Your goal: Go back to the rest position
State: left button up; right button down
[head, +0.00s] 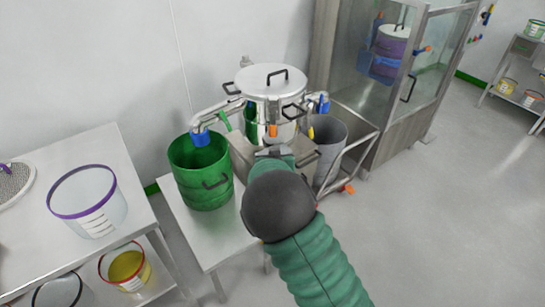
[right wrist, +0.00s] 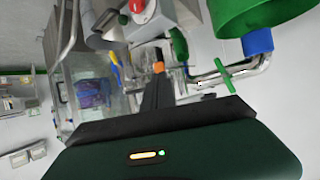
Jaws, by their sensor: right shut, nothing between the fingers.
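My right arm, in a green sleeve, reaches in from the bottom of the head view. Its gripper (head: 272,152) is just in front of the lidded steel vessel (head: 270,104), partly hidden by my own wrist. In the right wrist view the gripper's dark fingers (right wrist: 158,76) are together with nothing between them. An orange part (right wrist: 158,67) shows at the fingertips; I cannot tell whether they touch it. My left gripper is in neither view.
A green bucket (head: 203,184) stands on a small steel table (head: 222,241), under a blue-ended spout (head: 200,137). A grey bin (head: 328,138) is right of the vessel. A glass-doored cabinet (head: 388,60) stands behind right. A white table (head: 100,150) is left. The right floor is clear.

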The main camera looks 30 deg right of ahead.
pick_arm(q)
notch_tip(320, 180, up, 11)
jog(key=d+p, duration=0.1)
jog(key=p, duration=1)
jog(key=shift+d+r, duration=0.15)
pick_arm(e)
jog(key=s+a+r+n+g+y, duration=0.1)
jog(key=s+a+g, duration=0.2)
jog(key=s, duration=0.8)
jog(key=s+a+r+n+g+y, duration=0.2)
jog(key=s+a+g, duration=0.1)
jog(key=s, duration=0.7)
jog(key=s+a+r+n+g+y, duration=0.1)
jog(key=s+a, duration=0.4)
jog(key=s, duration=0.6)
jog(key=shift+s+a+r+n+g+y, duration=0.3)
jog(key=shift+r+g+y, duration=0.35)
jog(key=shift+g, duration=0.35)
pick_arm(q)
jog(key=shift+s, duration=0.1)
pick_arm(e)
jog(key=shift+r, duration=0.1)
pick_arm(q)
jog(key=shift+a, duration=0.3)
pick_arm(e)
jog(key=shift+a, duration=0.2)
